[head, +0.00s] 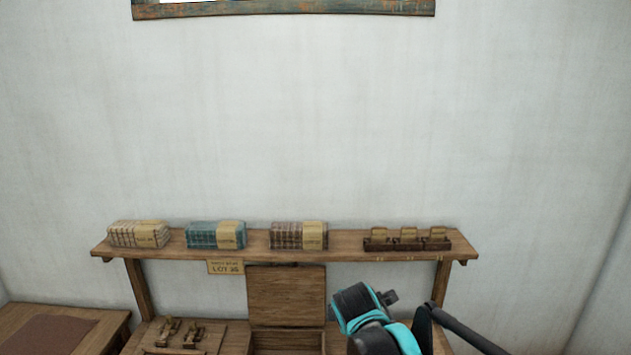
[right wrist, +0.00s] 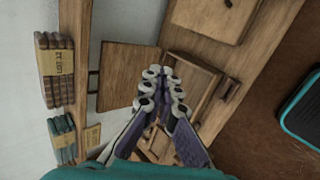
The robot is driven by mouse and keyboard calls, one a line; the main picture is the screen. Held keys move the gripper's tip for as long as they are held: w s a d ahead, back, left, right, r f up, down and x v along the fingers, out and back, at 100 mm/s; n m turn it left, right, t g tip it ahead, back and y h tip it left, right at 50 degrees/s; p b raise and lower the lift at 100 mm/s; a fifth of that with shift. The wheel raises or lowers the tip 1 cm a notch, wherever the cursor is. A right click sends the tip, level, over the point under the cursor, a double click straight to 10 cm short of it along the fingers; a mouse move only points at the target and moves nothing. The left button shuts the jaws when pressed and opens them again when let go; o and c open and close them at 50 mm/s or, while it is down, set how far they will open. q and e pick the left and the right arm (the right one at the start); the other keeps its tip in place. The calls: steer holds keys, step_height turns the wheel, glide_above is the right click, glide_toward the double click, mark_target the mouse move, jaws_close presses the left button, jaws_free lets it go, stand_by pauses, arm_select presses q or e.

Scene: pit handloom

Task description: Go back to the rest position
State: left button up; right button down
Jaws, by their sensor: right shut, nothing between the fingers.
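My right arm reaches in from the lower right in the head view, over the bench beside an open wooden box (head: 288,341). Its fingers cannot be made out there. In the right wrist view my right gripper (right wrist: 163,88) is shut and empty. Its fingertips appear in front of the box, whose raised lid (right wrist: 128,76) is to the left of them in that picture. I cannot tell how far above the box they are. My left gripper is in neither view.
A shelf (head: 355,243) along the wall carries a cream bundle (head: 125,235), a blue bundle (head: 203,236), a brown bundle (head: 286,236) and a small dark rack (head: 407,244). Wooden tools (head: 190,335) lie left of the box. A side table (head: 105,330) stands at the left.

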steer(key=s+d+f+m+b, duration=0.3)
steer(key=s+d+f+m, duration=0.2)
steer(key=s+f+m, duration=0.3)
steer(key=s+d+f+m+g+b, duration=0.1)
steer(key=s+d+f+m+b, duration=0.2)
steer(key=s, duration=1.3)
step_height(320, 180, down, 6)
steer(key=d+m, duration=0.2)
steer(key=m, duration=0.5)
steer(key=shift+s+r+m+g+y, duration=0.2)
steer(key=shift+r+m+g+y, duration=0.05)
steer(key=shift+m+g+y, duration=0.05)
